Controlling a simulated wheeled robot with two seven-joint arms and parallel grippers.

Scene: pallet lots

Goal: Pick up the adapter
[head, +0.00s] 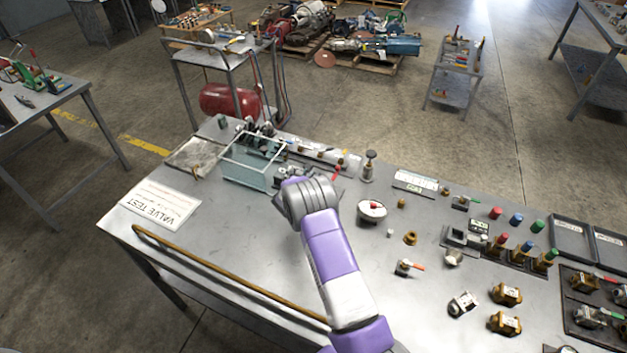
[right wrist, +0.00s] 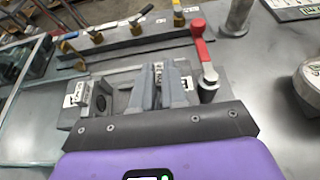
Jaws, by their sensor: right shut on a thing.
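My right arm reaches over the steel bench (head: 240,240) in the head view, and its wrist hides most of the gripper there. In the right wrist view my right gripper (right wrist: 162,80) has its grey fingers close together, shut on a small part, the adapter (right wrist: 158,71). Only a pale, dark-marked sliver of it shows between the fingers; its full shape is hidden. The fingers are over a grey fixture (right wrist: 98,100) with white labels. I cannot tell whether the adapter touches the fixture. My left gripper is not in view.
A red-handled valve (right wrist: 204,58) stands close to the right of the fingers. A glass-walled tank (head: 247,172) is to the left. A rail with brass fittings (right wrist: 130,42) lies behind. A round gauge (head: 372,211) and several valves are to the right.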

